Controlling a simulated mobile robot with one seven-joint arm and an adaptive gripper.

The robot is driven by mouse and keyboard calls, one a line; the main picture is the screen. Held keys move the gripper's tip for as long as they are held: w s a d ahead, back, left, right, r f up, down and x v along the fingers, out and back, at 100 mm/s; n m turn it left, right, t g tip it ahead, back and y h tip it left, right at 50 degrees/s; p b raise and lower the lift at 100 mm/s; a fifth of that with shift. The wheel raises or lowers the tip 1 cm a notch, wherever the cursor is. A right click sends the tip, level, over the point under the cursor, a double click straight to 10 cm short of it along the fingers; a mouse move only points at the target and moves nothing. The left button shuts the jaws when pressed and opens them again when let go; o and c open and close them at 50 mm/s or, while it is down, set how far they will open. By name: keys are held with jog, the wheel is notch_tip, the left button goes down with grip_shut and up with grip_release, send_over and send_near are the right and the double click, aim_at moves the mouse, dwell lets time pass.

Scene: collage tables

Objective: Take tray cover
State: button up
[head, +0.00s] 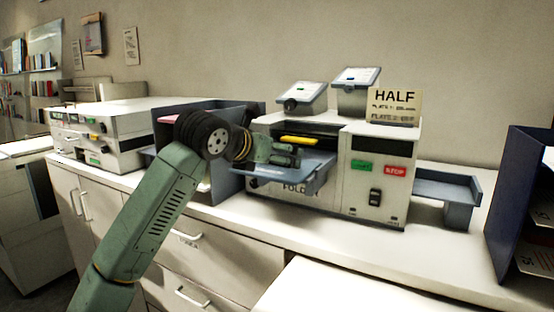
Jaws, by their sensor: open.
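A white folding machine (345,165) stands on the counter, with a blue-grey feed tray (318,178) sticking out at its front left. A yellow strip (299,140) shows in the slot above this tray. I cannot tell for sure which part is the tray cover; no separate cover stands out. My gripper (297,156) is open and above the feed tray, with its fingers pointing right. No object shows between the fingers. Whether they touch the tray is too small to tell. My wrist and gripper hide part of the tray's left side.
A blue-grey sorter box (226,180) stands left of the folder, partly behind my arm. Another white machine (100,135) is further left. A "HALF" sign (394,106) stands on the folder. An output tray (440,187) sticks out right. The counter's right front is clear.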

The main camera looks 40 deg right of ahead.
jog(key=shift+w+d+f, duration=0.1)
jog(key=shift+d+f, duration=0.05)
jog(key=shift+d, duration=0.1)
jog(key=shift+c, duration=0.4)
jog(key=c, duration=1.2)
